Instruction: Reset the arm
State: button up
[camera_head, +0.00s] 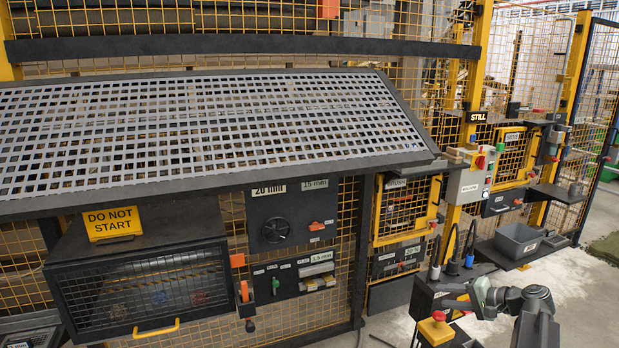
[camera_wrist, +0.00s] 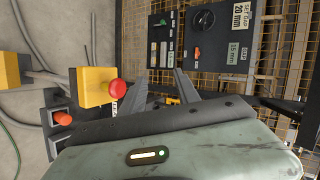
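My arm shows at the lower right of the head view, bent, with its green-grey wrist end pointing left. My gripper (camera_head: 456,304) is beside a yellow box with a red button (camera_head: 437,327). In the wrist view my gripper (camera_wrist: 162,82) shows two dark fingers standing apart with nothing between them. The same yellow box (camera_wrist: 96,88) with its red button is just left of the fingers there, and I cannot tell whether they touch.
A grey control box (camera_head: 470,186) and a grey bin (camera_head: 518,239) are beyond my arm. A slanted grating (camera_head: 200,125) overhangs a panel with a black handwheel (camera_head: 276,230). A "DO NOT START" sign (camera_head: 112,222) is at left. Open concrete floor (camera_head: 585,285) lies at right.

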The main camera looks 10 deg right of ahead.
jog(key=s+a+f+n+g+h, duration=0.2)
jog(key=s+a+f+n+g, duration=0.15)
jog(key=a, duration=0.75)
jog(key=s+a+f+n+g+h, duration=0.25)
jog(key=a+f, duration=0.25)
jog(key=a, duration=0.6)
jog(key=s+a+f+n+g+h, duration=0.2)
jog(key=a+f+n+g+h, duration=0.15)
jog(key=a, duration=0.75)
notch_tip(320, 180, down, 35)
jog(key=s+b, duration=0.2)
jog(key=b, duration=3.2)
notch_tip(320, 180, up, 37)
jog(key=p, duration=3.6)
jog(key=shift+d+g+y, duration=0.15)
jog(key=shift+g+y, duration=0.2)
jog(key=shift+y, duration=0.05)
jog(key=shift+f, duration=0.1)
